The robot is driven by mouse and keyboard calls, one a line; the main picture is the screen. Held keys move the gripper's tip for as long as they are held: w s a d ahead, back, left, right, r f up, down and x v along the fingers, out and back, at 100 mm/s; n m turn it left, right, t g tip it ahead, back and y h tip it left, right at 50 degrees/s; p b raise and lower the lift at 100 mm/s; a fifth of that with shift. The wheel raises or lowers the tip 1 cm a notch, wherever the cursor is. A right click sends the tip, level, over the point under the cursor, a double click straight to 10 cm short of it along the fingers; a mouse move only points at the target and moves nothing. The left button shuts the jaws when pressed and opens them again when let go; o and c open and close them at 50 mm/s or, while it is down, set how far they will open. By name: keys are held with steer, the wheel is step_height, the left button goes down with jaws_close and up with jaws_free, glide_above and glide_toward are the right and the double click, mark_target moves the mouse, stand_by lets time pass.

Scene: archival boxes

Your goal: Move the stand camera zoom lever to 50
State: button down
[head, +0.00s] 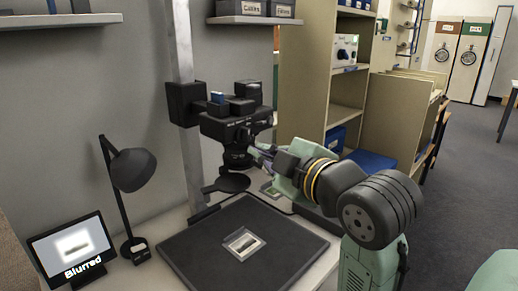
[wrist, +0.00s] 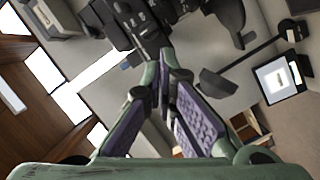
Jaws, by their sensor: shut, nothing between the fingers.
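The stand camera (head: 228,125) is a black body with its lens pointing down, held on a metal column at the centre of the head view. In the wrist view the dark camera parts (wrist: 125,22) are at the top, just beyond my fingertips. My gripper (head: 254,154) is at the right side of the lens, partly hidden by its own links. In the wrist view my gripper (wrist: 166,66) has its fingertips together with nothing between them. The zoom lever and its scale are too small to make out. I cannot tell whether my fingertips touch the lever.
A monitor (head: 72,251) reading "Blurred" stands at the left beside a black desk lamp (head: 132,170). A dark baseboard (head: 195,255) with a framed slide (head: 243,243) lies below the camera. Shelves (head: 352,85) stand behind; floor is free at the right.

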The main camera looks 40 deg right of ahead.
steer(key=w+d+f+p, duration=0.2)
steer(key=w+d+f, duration=0.1)
steer(key=w, duration=0.4)
steer(key=shift+w+d+f, duration=0.15)
steer(key=shift+w+d, duration=0.2)
steer(key=shift+d, duration=0.55)
steer(key=shift+d+f+b, duration=0.2)
steer(key=shift+d+b, duration=0.2)
steer(key=shift+d, duration=0.25)
